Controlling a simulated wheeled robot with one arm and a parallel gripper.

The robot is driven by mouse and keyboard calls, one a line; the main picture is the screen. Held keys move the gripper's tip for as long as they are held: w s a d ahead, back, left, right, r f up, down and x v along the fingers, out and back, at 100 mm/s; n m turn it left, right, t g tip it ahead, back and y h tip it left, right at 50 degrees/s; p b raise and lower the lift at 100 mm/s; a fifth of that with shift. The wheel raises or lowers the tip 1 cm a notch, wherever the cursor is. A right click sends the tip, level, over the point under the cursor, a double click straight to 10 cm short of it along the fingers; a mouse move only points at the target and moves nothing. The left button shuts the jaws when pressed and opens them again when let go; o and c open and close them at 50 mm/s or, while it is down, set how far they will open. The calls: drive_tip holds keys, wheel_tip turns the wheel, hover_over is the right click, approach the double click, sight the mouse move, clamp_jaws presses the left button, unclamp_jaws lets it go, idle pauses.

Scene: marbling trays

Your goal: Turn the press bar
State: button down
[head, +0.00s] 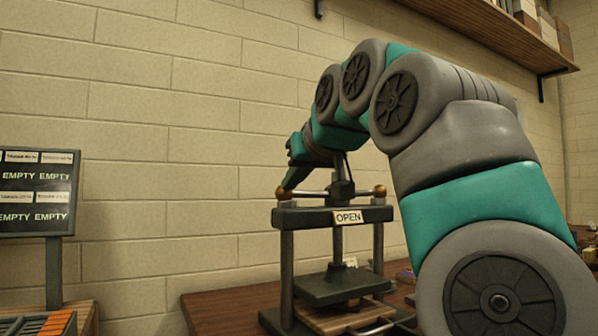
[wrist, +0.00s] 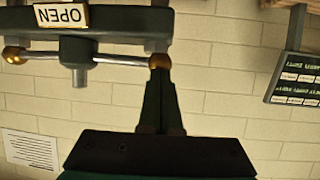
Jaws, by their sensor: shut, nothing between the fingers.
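The dark press (head: 376,214) stands on the wooden table with an "OPEN" label on its top beam. The press bar (head: 312,193) is a steel rod through the central screw, with a brass ball at each end; it lies roughly along the beam. In the wrist view, upside down, the bar (wrist: 108,60) also shows with both balls. My gripper (wrist: 160,78) is shut and empty, its fingertips right at one ball; whether they touch it I cannot tell. In the head view my gripper (head: 285,190) is at the bar's left end. The platen (head: 338,286) hangs above a wooden board.
A dark sign (head: 36,192) reading "EMPTY" several times stands at the left, above a rack with orange strips (head: 50,324). A shelf (head: 500,35) is on the wall at upper right. A paper notice (wrist: 31,151) shows in the wrist view. Small items lie right of the press.

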drive_tip(key=shift+w+a, duration=0.2)
idle(0.4)
